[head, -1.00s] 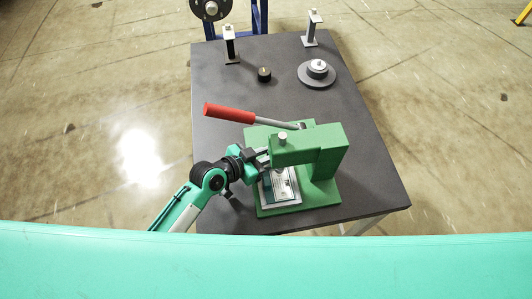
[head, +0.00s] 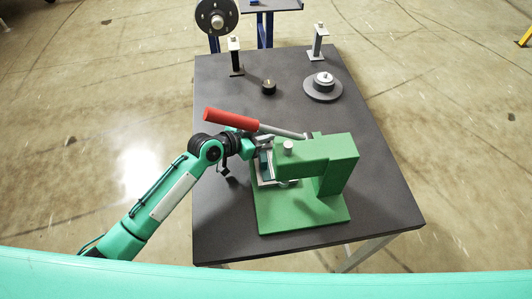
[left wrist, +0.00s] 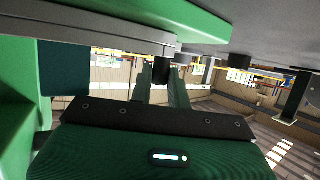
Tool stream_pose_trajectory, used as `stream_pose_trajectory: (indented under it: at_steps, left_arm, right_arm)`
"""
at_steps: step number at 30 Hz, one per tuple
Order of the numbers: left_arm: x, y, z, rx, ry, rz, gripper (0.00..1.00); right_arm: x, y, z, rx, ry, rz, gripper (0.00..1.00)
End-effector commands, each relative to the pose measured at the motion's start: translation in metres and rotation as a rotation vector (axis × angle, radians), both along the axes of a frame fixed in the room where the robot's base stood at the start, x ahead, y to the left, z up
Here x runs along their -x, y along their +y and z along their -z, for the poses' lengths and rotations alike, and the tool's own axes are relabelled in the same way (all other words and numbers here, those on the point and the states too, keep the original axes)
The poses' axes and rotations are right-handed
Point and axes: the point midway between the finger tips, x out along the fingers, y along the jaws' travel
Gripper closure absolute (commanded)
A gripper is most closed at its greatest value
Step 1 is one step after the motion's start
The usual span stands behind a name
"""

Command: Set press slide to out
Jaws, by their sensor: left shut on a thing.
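The green press (head: 318,172) stands on the near part of a dark table, with its red-handled lever (head: 231,118) pointing left. Its grey slide (head: 268,183) shows at the left side of the press head, partly hidden by the head and my gripper. The near part of the green base (head: 300,215) is bare. My left gripper (head: 264,147) reaches in from the left below the lever and is shut at the slide's far end. In the left wrist view, its fingers (left wrist: 162,85) are around a dark knob (left wrist: 165,70) by the grey slide plate (left wrist: 95,32). My right gripper is not in view.
On the dark table (head: 225,200), behind the press, are a black knob (head: 269,87), a grey disc with a stepped hub (head: 323,88) and two posts (head: 236,57) (head: 318,42). A blue stand with a black wheel (head: 216,16) is beyond. The table's right side is clear.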

Motion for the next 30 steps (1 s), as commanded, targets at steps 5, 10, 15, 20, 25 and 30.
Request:
stream_pose_trajectory:
  at_steps: [5,10,15,20,25,30]
  left_arm:
    - [-0.026,0.006,0.004,-0.004,-0.002,-0.002,1.0]
    - [-0.035,0.008,0.001,-0.003,0.0,-0.001,1.0]
    - [-0.036,0.008,-0.001,-0.002,-0.001,-0.003,1.0]
    - [-0.037,0.009,-0.002,-0.003,-0.003,-0.005,0.77]
    - [-0.036,0.008,-0.001,-0.002,-0.002,-0.003,0.6]
    - [-0.035,0.008,-0.001,0.0,-0.001,-0.002,0.6]
  right_arm:
    - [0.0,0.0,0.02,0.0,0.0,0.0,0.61]
    - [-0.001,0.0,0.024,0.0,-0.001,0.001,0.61]
    - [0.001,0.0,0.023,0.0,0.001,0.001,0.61]
    - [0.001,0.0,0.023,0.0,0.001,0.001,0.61]
    - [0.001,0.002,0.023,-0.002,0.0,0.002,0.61]
    - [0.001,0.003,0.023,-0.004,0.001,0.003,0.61]
